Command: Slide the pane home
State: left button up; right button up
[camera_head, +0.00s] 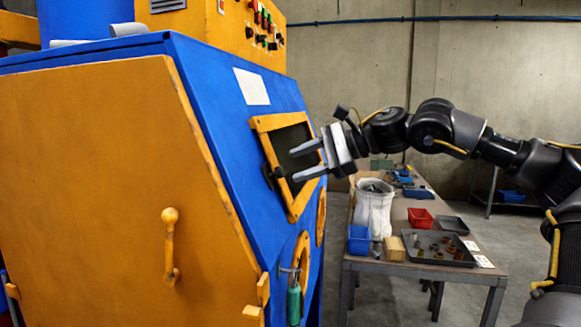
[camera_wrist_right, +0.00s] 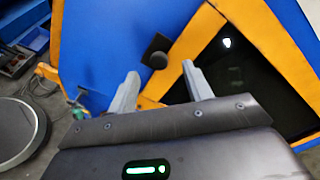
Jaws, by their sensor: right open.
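The dark pane (camera_head: 289,139) shows inside the orange window frame (camera_head: 262,124) on the sloping blue face of the blast cabinet. In the right wrist view the pane (camera_wrist_right: 245,75) looks black with a bright spot of reflection. A small black knob (camera_head: 268,171) stands at the frame's lower left edge; the wrist view shows it (camera_wrist_right: 158,50) beyond my fingertips. My right gripper (camera_head: 308,160) is open and empty, in front of the frame, its two grey fingers pointing at the cabinet. I cannot tell whether a finger touches the frame. My left gripper is out of view.
The cabinet's big orange side door (camera_head: 90,170) with a handle (camera_head: 170,245) fills the left. A table (camera_head: 400,265) behind my right arm carries a white bag (camera_head: 373,208), a red bin (camera_head: 420,217), a blue bin (camera_head: 359,239) and a dark tray of parts (camera_head: 437,247).

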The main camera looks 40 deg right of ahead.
jog(key=b+v, duration=0.1)
jog(key=v, duration=0.6)
jog(key=shift+b, duration=0.4)
